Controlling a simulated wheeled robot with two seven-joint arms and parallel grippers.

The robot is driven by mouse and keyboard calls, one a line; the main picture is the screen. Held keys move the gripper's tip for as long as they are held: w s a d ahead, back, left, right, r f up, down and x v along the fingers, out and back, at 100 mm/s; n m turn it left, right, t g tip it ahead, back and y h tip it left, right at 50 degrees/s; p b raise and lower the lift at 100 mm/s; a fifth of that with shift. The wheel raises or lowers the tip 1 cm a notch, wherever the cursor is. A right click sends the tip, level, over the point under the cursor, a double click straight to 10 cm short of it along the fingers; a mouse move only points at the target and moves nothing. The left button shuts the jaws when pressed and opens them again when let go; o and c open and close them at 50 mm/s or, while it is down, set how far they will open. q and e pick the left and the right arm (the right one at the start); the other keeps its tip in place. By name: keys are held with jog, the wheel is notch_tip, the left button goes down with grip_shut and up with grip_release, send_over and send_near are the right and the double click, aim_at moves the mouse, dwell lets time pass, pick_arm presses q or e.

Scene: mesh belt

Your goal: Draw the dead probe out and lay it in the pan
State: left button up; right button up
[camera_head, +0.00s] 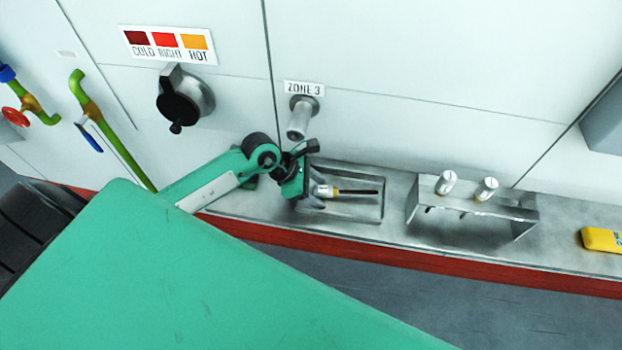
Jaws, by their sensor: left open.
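The pan (372,218) is a shallow grey metal tray on the ledge. A probe (357,192) with a pale and brass head and a dark rod lies in it, pointing right. My left gripper (312,191) is open at the left end of the pan, beside the probe's head. Whether it touches the probe I cannot tell. Above, under the ZONE 3 label (304,88), a grey tubular port (299,118) sticks out of the wall; its opening is not clear to see. My right gripper is not in view.
A metal rack (425,213) to the right of the pan holds two white-capped probes (447,182). A yellow device (602,240) lies at the far right of the ledge. A black-handled dial (182,101) and green pipes (106,128) are on the left wall.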

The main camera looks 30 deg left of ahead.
pick_arm(q)
jog(key=shift+a+r, duration=0.2)
jog(key=shift+a, duration=0.05)
jog(key=b+v, duration=0.3)
jog(key=v, duration=1)
jog(key=shift+s, duration=0.15)
jog(key=shift+r, duration=0.15)
